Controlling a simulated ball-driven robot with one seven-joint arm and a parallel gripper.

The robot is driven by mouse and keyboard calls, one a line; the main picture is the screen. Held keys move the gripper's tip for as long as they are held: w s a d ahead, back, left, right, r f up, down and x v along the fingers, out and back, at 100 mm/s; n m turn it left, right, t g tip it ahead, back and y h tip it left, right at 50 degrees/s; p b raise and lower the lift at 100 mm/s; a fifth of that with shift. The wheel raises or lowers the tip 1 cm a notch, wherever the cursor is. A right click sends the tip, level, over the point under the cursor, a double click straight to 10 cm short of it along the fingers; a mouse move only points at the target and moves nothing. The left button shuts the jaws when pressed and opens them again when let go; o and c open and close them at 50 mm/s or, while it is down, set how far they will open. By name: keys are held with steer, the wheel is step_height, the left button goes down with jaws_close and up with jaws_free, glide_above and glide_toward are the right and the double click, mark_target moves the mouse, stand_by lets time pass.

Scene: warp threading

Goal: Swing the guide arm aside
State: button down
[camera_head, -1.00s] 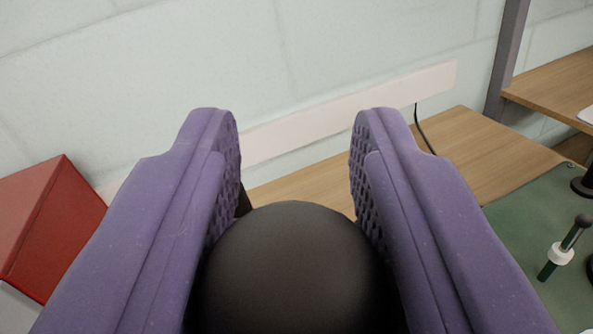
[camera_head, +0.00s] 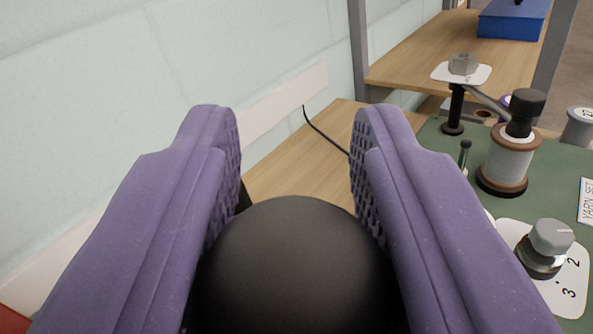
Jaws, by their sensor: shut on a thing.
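My gripper (camera_head: 295,115) has two purple padded fingers in the near middle of the view. It is shut on a large, smooth black ball knob (camera_head: 295,255), which sits low between the fingers. The fingers hide the knob's sides, and what it is fixed to is out of sight, so I cannot tell whether it belongs to the guide arm. At the right, a thin metal rod (camera_head: 488,98) runs from a black post (camera_head: 455,108) with a grey cap on a white plate towards a spool.
A green panel (camera_head: 440,142) at the right carries a spool with a black top (camera_head: 510,155), a grey dial (camera_head: 550,240) with a numbered plate, and a small black-tipped pin (camera_head: 464,152). A wooden shelf (camera_head: 430,60) holds a blue box (camera_head: 512,20). A pale wall (camera_head: 120,80) stands at the left.

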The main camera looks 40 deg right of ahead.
steer(key=shift+r, duration=0.2)
steer(key=c, duration=0.8)
jaws_free()
steer(key=shift+o, duration=0.2)
steer(key=shift+f, duration=0.1)
steer(key=v, duration=0.8)
steer(key=shift+p, duration=0.35)
steer(key=shift+w, duration=0.1)
